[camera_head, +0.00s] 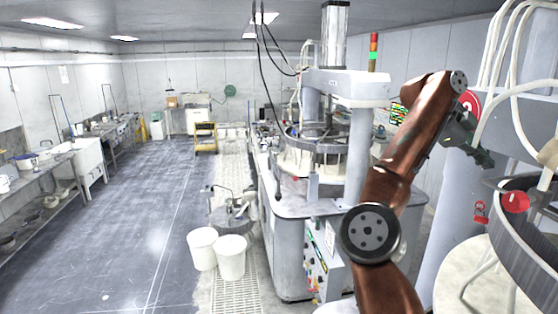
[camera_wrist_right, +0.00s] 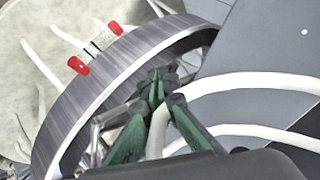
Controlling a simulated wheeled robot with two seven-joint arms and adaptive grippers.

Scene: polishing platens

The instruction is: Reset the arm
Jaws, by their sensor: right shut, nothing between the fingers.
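My right arm (camera_head: 385,185) is copper-red and rises from the bottom of the head view, bent at a high elbow. My right gripper (camera_head: 484,158) hangs beyond the elbow at the right, beside the grey machine column and partly hard to make out. In the right wrist view the green fingers of my right gripper (camera_wrist_right: 158,82) meet at their tips, shut and empty. They are close to the ring of a polishing machine (camera_wrist_right: 130,60) and to white hoses; whether they touch cannot be told. My left gripper is not in view.
A nearby polishing machine ring (camera_head: 530,225) with a red knob (camera_head: 515,202) and white hoses (camera_head: 515,90) crowd the right side. Another polishing machine (camera_head: 290,200) stands mid-view. Two white buckets (camera_head: 231,257) are on the floor. The left floor (camera_head: 130,230) is open.

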